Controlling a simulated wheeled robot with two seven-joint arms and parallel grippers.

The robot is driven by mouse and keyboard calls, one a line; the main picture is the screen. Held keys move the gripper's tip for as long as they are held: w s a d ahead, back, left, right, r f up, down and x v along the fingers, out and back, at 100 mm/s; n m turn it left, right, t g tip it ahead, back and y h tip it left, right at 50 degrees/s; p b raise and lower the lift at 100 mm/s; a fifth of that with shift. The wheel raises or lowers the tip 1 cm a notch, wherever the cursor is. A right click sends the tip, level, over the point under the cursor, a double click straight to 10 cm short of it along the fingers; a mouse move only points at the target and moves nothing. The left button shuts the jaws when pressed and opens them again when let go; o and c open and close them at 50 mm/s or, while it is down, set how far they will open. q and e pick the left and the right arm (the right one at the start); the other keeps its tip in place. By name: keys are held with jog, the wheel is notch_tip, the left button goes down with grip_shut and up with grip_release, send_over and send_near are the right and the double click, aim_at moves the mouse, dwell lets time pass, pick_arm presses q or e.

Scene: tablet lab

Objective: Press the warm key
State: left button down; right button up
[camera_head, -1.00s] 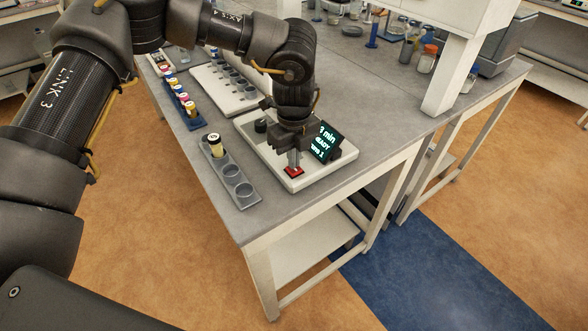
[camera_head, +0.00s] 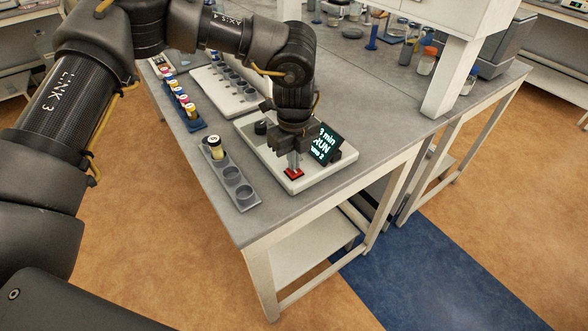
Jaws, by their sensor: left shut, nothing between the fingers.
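A white device (camera_head: 325,175) near the table's front edge has a red key (camera_head: 299,174), a black knob (camera_head: 260,127) and a tilted dark display (camera_head: 325,145). I see no readable label on the red key, so I cannot tell by name whether it is the warm key. The display's partly covered text reads "min", "RUN" and a line ending in 2. My left gripper (camera_head: 293,169) is shut and empty, pointing down with its tips at the red key; they appear to touch it and hide part of it. My right gripper is not in view.
A blue rack (camera_head: 197,125) of vials and a white block with wells (camera_head: 220,88) are behind. A white post (camera_head: 452,75) rises at right.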

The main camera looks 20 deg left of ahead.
pick_arm(q)
jog(key=shift+r+p, duration=1)
jog(key=shift+r, duration=0.6)
notch_tip(320, 180, up, 8)
jog(key=p, duration=0.5)
jog(key=shift+p, duration=0.3)
